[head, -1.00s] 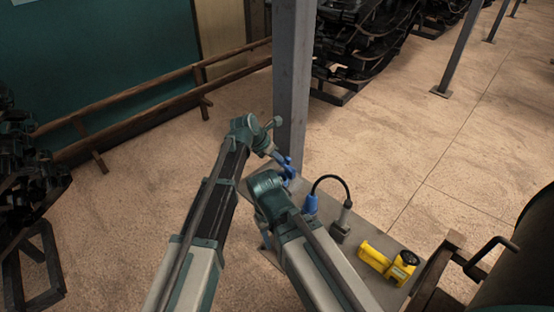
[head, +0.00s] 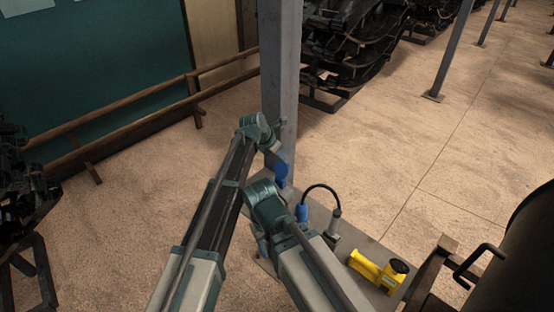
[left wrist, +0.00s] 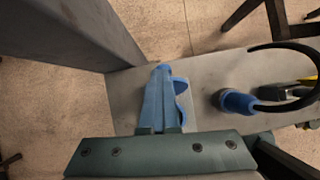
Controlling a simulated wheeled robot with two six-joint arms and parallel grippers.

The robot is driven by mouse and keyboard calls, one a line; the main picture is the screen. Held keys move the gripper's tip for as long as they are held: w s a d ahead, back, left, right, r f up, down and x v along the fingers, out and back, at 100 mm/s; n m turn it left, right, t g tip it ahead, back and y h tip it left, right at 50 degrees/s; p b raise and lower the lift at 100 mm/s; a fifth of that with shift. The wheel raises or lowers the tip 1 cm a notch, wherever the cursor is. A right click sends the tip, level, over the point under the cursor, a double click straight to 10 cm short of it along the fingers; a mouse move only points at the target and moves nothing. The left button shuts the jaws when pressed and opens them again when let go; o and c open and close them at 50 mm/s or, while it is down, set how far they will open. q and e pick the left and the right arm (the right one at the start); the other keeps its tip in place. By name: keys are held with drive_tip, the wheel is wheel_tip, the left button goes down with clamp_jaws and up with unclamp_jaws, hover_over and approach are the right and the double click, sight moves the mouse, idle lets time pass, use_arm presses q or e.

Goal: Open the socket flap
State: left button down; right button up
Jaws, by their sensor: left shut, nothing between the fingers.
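My left gripper (head: 282,175) reaches down beside the grey post in the head view. Its blue fingers are shut with nothing between them. In the left wrist view the fingers (left wrist: 164,95) point up the picture, over the grey plate near the post's foot. A blue plug (head: 302,212) with a black cable stands on the plate to the right of the gripper, apart from it; it also shows in the left wrist view (left wrist: 238,102). I cannot make out a socket or its flap; it may be hidden behind my arm or fingers.
The grey post (head: 281,80) rises close to the gripper. A grey connector (head: 334,226) at the cable's other end and a yellow tool (head: 374,268) stand on the grey plate (left wrist: 125,100). A dark drum (head: 520,250) is at the right. A wooden rail (head: 130,118) runs at the left.

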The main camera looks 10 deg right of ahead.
use_arm(q)
drive_tip(key=shift+w+d+f, duration=0.15)
drive_tip(key=shift+d+f, duration=0.2)
drive_tip(key=shift+f, duration=0.05)
drive_tip(key=shift+r, duration=0.1)
drive_tip(key=shift+w+r, duration=0.1)
drive_tip(key=shift+w, duration=0.05)
idle(0.4)
drive_tip(key=shift+r+p, duration=0.8)
drive_tip(key=shift+p, duration=0.05)
drive_tip(key=p+v, duration=1.2)
drive_tip(key=v, duration=0.2)
drive_tip(key=shift+w+d+f, duration=0.1)
drive_tip(key=shift+w+d, duration=0.05)
